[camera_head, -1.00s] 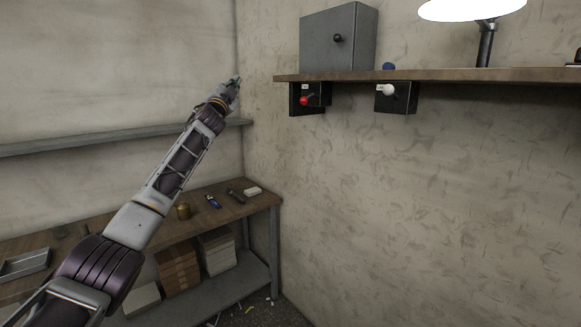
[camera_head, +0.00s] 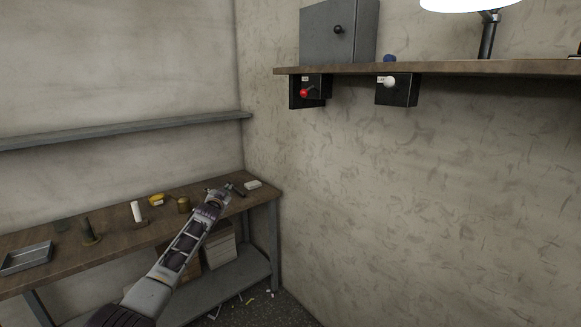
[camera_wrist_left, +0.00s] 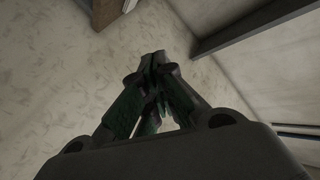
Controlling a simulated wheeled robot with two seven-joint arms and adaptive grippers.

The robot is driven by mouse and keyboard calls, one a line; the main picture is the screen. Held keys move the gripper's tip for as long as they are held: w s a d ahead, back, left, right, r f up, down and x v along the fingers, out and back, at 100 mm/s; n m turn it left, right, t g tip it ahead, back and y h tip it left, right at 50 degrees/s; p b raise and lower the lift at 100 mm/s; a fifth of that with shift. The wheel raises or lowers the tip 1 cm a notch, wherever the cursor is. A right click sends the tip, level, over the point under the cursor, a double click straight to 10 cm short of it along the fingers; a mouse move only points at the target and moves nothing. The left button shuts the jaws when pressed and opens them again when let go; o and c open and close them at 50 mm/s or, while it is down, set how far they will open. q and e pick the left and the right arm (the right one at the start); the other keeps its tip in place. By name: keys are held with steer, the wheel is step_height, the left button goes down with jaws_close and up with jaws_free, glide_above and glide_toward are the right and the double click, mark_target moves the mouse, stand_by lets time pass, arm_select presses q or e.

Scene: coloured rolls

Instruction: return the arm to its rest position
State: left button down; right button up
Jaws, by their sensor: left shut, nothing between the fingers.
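My left arm comes in from the bottom left of the head view. Its gripper (camera_head: 222,190) shows in front of the workbench's right part, apart from the wall. In the left wrist view the fingers of my left gripper (camera_wrist_left: 158,62) are together with nothing between them. The gripper and forearm hide part of the bench top and the boxes below it. My right gripper is in neither view.
A wooden workbench (camera_head: 60,262) holds a metal tray (camera_head: 26,258), a white cylinder (camera_head: 137,212), a brass pot (camera_head: 183,205) and a white block (camera_head: 253,184). A wall shelf (camera_head: 440,70) carries a grey cabinet (camera_head: 325,35) and a lamp (camera_head: 487,38).

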arm_select(q)
steer(key=s+a+f+n+g, duration=0.1)
steer(key=s+f, duration=0.3)
steer(key=f, duration=0.6)
steer(key=s+a+f+g, duration=0.1)
steer(key=s+f+g, duration=0.15)
steer(key=f, duration=0.75)
steer(key=s+a+f+n+g, duration=0.1)
steer(key=s+f, duration=0.3)
steer(key=f, duration=0.6)
steer(key=s+a+f+n+g, duration=0.1)
steer(key=s+f+g, duration=0.3)
steer(key=s+f, duration=1.8)
steer(key=s+f+g, duration=0.2)
steer(key=s+f, duration=0.7)
steer(key=s, duration=0.3)
steer(key=s+f+g, duration=0.1)
steer(key=s+f, duration=0.8)
steer(key=s, duration=0.3)
steer(key=s+f+g, duration=0.2)
steer(key=s+f, duration=0.1)
steer(key=s, duration=1.2)
steer(key=s+f+g, duration=0.2)
steer(key=s+f, duration=0.2)
steer(key=s, duration=1.2)
steer(key=shift+y, duration=0.3)
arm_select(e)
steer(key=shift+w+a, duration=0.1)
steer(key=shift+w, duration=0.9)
